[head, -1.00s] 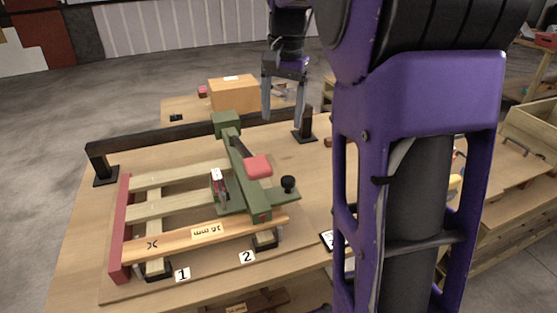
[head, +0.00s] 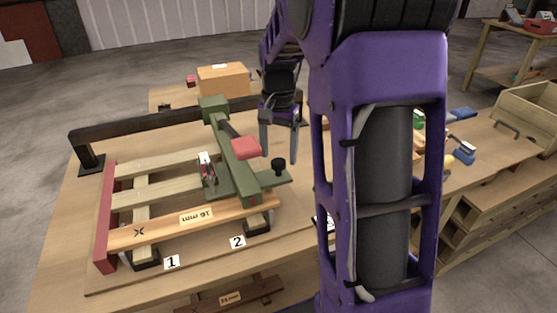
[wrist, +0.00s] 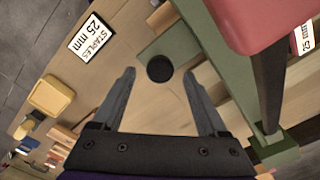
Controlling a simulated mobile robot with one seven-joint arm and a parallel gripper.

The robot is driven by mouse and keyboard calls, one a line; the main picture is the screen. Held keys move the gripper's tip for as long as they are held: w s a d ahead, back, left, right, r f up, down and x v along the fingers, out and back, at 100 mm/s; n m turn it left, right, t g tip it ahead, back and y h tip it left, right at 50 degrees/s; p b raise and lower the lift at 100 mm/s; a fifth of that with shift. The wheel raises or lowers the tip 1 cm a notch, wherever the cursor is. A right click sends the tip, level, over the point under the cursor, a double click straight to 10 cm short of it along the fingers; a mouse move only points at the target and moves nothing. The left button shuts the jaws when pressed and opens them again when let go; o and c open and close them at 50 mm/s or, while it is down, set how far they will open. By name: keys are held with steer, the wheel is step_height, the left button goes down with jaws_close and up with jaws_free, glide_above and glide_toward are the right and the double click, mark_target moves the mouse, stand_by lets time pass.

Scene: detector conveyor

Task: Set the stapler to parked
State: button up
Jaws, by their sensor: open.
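The green stapler (head: 233,165) with a red grip (head: 246,148) spans the wooden slat frame. A black knob (head: 278,165) stands on a green plate at its right side; the knob also shows in the wrist view (wrist: 160,69). My gripper (head: 279,155) is open and empty, pointing down at the knob. In the wrist view (wrist: 159,76) the knob appears between the fingertips, and I see no contact. The exact height gap cannot be told.
A dark rail (head: 140,128) runs behind the frame. A cardboard box (head: 222,80) stands at the back. Number cards 1 (head: 172,262) and 2 (head: 238,242) lie in front. A "STAPLES 25 mm" card (wrist: 91,38) lies on the table. My arm hides the table's right part.

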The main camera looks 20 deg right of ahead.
steer(key=shift+f, duration=1)
jaws_close()
stand_by(0.8)
